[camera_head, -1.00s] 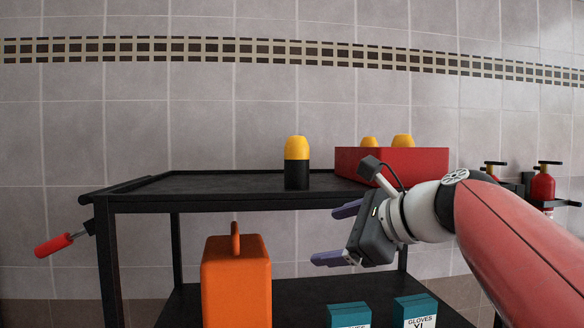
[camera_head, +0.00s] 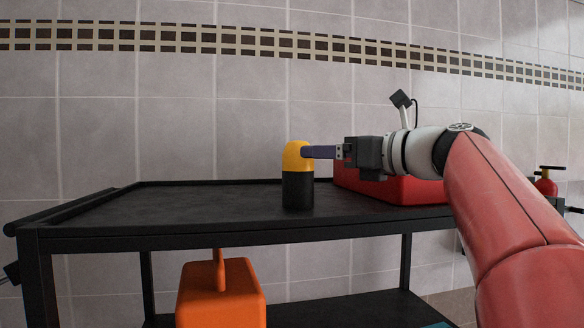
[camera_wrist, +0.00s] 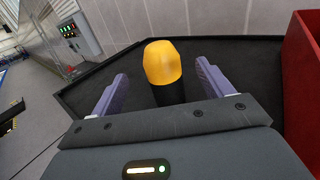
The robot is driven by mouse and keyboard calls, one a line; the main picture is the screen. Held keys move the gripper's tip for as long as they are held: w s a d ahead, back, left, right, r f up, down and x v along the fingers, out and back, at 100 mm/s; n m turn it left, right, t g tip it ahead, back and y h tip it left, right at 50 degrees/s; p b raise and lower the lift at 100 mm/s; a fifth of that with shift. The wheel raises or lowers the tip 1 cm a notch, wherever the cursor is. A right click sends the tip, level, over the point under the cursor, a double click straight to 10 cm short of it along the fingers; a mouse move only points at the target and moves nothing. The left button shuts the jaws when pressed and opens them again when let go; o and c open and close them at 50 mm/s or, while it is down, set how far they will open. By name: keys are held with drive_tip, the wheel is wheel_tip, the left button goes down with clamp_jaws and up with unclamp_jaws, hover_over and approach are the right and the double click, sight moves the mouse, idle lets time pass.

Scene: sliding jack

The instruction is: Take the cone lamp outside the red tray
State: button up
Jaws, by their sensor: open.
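The cone lamp (camera_head: 298,190) has a yellow top and a black base. It stands upright on the black cart's top shelf, outside and left of the red tray (camera_head: 405,190). In the wrist view the lamp (camera_wrist: 163,65) is between the two purple fingers of my gripper (camera_wrist: 160,88), with gaps on both sides. My gripper (camera_head: 318,152) is open, level with the lamp's yellow top in the head view. The red tray also shows at the right edge of the wrist view (camera_wrist: 300,85). My arm hides part of the tray and whatever is in it.
The black cart's top shelf (camera_head: 150,210) is clear to the left of the lamp. An orange container (camera_head: 220,295) is below on the lower shelf. A tiled wall (camera_head: 200,120) stands behind. A red extinguisher (camera_head: 546,185) is at the right.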

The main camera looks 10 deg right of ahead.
sight(298, 149)
drive_tip(key=x, duration=0.8)
drive_tip(key=shift+s+r, duration=0.1)
drive_tip(key=shift+r, duration=0.1)
drive_tip(key=shift+c, duration=0.3)
drive_tip(key=c, duration=1.1)
drive_tip(key=shift+o, duration=0.2)
drive_tip(key=shift+r+p, duration=0.1)
drive_tip(key=shift+p, duration=0.2)
